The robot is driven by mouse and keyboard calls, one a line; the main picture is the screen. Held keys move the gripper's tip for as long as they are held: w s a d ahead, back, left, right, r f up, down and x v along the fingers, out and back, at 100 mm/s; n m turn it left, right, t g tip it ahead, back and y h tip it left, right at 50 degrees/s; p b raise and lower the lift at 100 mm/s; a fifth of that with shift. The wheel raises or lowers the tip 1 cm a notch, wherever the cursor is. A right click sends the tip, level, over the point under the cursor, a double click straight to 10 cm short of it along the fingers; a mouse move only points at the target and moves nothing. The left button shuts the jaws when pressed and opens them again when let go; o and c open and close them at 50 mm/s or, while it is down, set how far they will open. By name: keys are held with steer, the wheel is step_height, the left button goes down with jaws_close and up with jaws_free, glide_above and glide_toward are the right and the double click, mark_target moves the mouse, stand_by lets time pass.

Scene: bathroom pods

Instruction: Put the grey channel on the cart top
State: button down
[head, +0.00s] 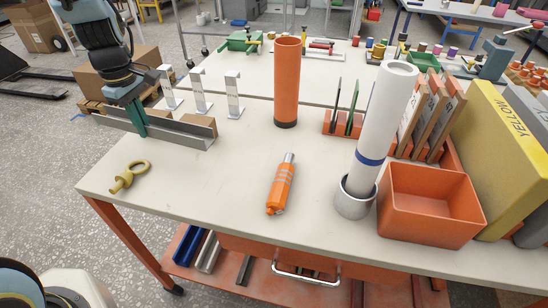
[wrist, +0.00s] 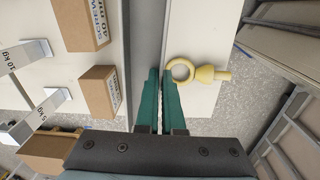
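The grey channel (head: 180,131) is a long, straight profile lying across the left back edge of the cart top (head: 225,160), its left end sticking out past that edge. My gripper (head: 138,128) has teal fingers, which close on one thin wall of the channel near its left part. In the wrist view the channel (wrist: 147,40) runs up from between the fingers (wrist: 163,75). The fingers hide part of the wall. I cannot tell whether the channel touches the cart top or hangs slightly above it.
A yellow eyebolt (head: 128,177) lies in front of the channel. Small brown blocks (head: 200,123) and white brackets (head: 201,92) stand behind it. The middle left is clear.

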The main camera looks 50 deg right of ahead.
mark_target(174, 160)
steer(key=shift+n, duration=0.5)
steer(key=s+d, duration=0.1)
steer(key=s+d+r, duration=0.1)
steer(key=d, duration=0.1)
steer(key=shift+s+d+r, duration=0.15)
steer(key=shift+d+r, duration=0.05)
steer(key=shift+d, duration=0.1)
steer(key=shift+f+p, duration=1.3)
steer(key=shift+f, duration=3.75)
steer(key=shift+f, duration=0.15)
steer(key=c, duration=1)
jaws_free()
steer(key=shift+c, duration=0.2)
